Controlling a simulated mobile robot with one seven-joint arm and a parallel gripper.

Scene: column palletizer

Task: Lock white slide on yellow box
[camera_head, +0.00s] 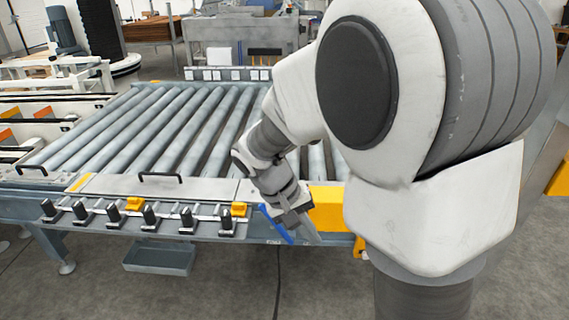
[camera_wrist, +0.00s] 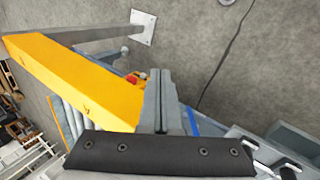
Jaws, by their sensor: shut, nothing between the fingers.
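The yellow box (camera_head: 327,205) is at the right front corner of the roller conveyor, partly hidden behind my arm in the head view. In the wrist view it is a long yellow body (camera_wrist: 75,78) left of my gripper. My gripper (camera_head: 312,236) points down in front of the box's left part; the fingers (camera_wrist: 160,76) are together and empty. A small red and whitish part (camera_wrist: 136,78) shows beside the box, close to the fingers in the wrist picture. I cannot make out a white slide for certain, nor whether the fingers touch anything.
The roller conveyor (camera_head: 160,180) has a front rail with several black knobs (camera_head: 150,217) and yellow blocks. A grey tray (camera_head: 160,257) hangs below it. A blue strip (camera_head: 275,225) is beside my gripper. The floor (camera_head: 230,285) in front is clear.

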